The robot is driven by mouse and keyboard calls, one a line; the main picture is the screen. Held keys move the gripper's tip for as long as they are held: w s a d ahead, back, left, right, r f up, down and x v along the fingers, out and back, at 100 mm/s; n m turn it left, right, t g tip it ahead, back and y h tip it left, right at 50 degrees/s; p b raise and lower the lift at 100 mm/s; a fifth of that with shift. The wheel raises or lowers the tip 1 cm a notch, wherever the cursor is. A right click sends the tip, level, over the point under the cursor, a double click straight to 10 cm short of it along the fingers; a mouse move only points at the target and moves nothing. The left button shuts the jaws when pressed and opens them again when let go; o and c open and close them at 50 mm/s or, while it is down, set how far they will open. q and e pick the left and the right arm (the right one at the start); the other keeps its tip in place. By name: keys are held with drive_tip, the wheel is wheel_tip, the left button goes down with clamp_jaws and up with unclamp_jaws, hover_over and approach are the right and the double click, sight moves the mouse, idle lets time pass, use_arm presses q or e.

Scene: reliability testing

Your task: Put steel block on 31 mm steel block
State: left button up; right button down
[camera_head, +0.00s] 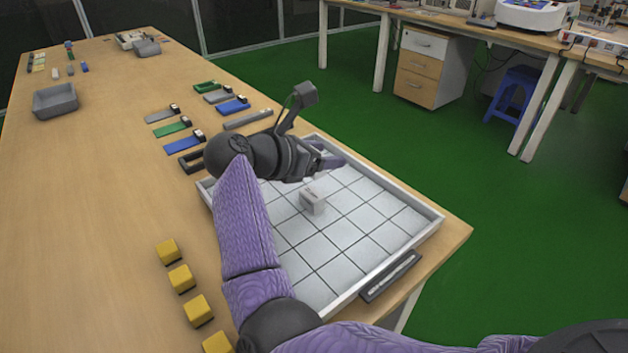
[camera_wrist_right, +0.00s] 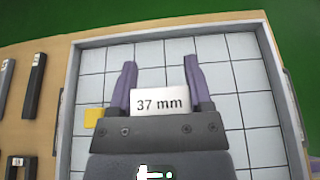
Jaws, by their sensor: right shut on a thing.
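My right gripper (camera_head: 328,161) is above the far part of the white gridded tray (camera_head: 404,213) in the head view. In the right wrist view, its two purple fingers (camera_wrist_right: 160,88) are shut on a pale steel block (camera_wrist_right: 160,103) marked "37 mm". Another light steel block (camera_head: 312,202) sits on the tray floor, below and nearer than the gripper in the head view; its marking is too small to read. The held block is mostly hidden in the head view. My left gripper is not in view.
Several yellow cubes (camera_head: 181,277) stand on the wooden table left of the tray. Blue, green and grey pieces (camera_head: 184,142) lie beyond it. A grey bin (camera_head: 56,101) is far left. The tray has a raised rim and dark handles (camera_head: 391,276); its near right floor is clear.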

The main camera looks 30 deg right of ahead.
sight(322, 175)
wheel_tip(322, 175, down, 5)
drive_tip(key=shift+b, duration=0.85)
drive_tip(key=shift+r, duration=0.2)
drive_tip(key=shift+f, duration=0.1)
unclamp_jaws()
drive_tip(key=shift+r, duration=0.2)
drive_tip(key=p+v, duration=0.3)
drive_tip(key=v, duration=0.9)
drive_tip(key=shift+p, duration=0.3)
